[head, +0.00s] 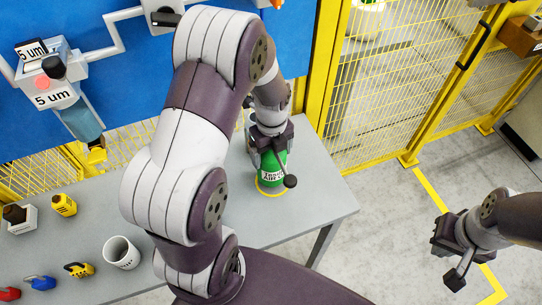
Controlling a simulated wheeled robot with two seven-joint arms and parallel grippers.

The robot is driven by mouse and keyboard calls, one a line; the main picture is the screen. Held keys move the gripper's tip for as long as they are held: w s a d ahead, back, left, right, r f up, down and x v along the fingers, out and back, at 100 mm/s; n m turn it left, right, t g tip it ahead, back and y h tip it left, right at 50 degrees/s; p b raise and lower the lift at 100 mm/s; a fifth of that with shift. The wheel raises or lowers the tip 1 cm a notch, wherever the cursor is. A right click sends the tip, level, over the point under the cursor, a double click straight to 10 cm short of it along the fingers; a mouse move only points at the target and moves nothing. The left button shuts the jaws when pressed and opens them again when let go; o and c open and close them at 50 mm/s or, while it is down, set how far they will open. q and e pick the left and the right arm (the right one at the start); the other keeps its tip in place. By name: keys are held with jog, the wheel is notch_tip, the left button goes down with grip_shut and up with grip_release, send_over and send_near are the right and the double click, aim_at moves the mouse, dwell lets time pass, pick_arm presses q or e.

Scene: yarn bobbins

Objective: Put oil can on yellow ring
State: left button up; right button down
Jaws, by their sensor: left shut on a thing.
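The oil can (272,172) is green with a white label and stands upright on the grey table. The yellow ring (260,190) shows as a thin arc at the can's base, and the can appears to be on it. My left gripper (270,152) comes from above and is shut on the upper part of the can. The can's top is hidden by the gripper. My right gripper (450,262) hangs over the floor at the right, away from the table. It appears empty, and its fingers look apart.
A white mug (121,253) and several small coloured items, among them a yellow one (64,205), sit on the left of the table (310,205). A blue panel (130,70) with pipes stands behind. A yellow fence (400,90) borders the back right. Open floor lies at right.

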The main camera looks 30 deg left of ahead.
pick_arm(q)
jog(key=f, duration=0.2)
jog(key=shift+w+d+f, duration=0.15)
jog(key=shift+d+f, duration=0.15)
jog(key=shift+d, duration=0.05)
jog(key=shift+a, duration=0.1)
